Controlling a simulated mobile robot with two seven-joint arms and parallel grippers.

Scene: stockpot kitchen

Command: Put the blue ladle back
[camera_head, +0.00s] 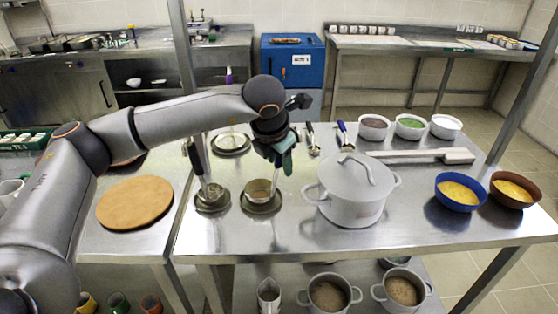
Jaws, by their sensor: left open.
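A utensil with a blue handle (342,130), which looks like the blue ladle, lies on the steel table behind the lidded stockpot (352,195); its lower end is partly hidden by the pot. My left gripper (282,158) is open, pointing down above the table, left of the blue handle and apart from it. A dark green part shows at its fingers; I cannot tell whether it is a finger or a handle behind. Below the gripper stands a small round metal holder (260,207). A second holder (212,205) to its left has a dark-handled utensil (197,158) standing in it. My right gripper is out of view.
Another utensil (312,138) lies left of the blue handle. Several small bowls, a long pale tool (430,156), a blue bowl (460,204) and a brown bowl (514,202) occupy the right side. A round wooden board (135,202) lies at left. Pots stand on the shelf below.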

